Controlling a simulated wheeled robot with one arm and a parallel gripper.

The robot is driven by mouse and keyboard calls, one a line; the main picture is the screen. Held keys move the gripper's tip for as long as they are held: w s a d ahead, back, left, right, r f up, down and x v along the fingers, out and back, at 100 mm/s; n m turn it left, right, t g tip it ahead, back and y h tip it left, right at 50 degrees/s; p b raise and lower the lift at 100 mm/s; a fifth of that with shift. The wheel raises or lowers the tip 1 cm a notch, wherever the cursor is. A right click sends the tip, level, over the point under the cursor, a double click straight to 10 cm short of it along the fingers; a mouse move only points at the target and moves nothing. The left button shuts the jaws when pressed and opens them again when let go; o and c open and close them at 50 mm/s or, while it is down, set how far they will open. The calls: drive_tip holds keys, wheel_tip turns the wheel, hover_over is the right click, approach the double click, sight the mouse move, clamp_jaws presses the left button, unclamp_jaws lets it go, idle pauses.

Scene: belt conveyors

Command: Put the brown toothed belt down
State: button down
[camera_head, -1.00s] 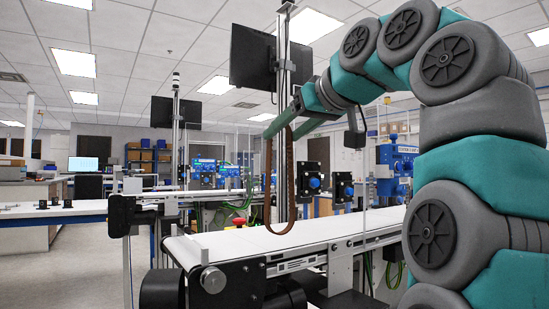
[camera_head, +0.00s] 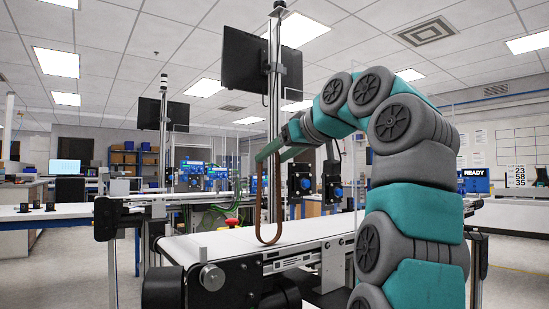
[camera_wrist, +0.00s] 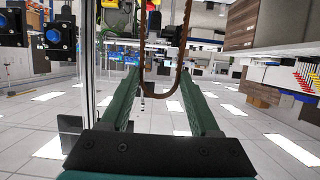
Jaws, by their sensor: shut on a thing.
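The brown toothed belt (camera_head: 259,205) hangs as a long narrow loop from my gripper (camera_head: 267,153) in the head view. Its lower end is in front of or just above the white conveyor surface (camera_head: 215,243); I cannot tell whether it touches. In the wrist view the belt (camera_wrist: 181,55) runs between the two green fingers of my gripper (camera_wrist: 158,84), with its looped end close to them. The fingers are shut on the belt. The exact contact at the fingertips is hard to make out.
A second conveyor (camera_head: 180,198) runs behind on the left. A metal post with a monitor (camera_head: 248,58) stands behind the belt. The white conveyor surface looks clear of objects.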

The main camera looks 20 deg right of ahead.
drive_tip(key=shift+f, duration=0.15)
drive_tip(key=shift+c, duration=0.6)
unclamp_jaws()
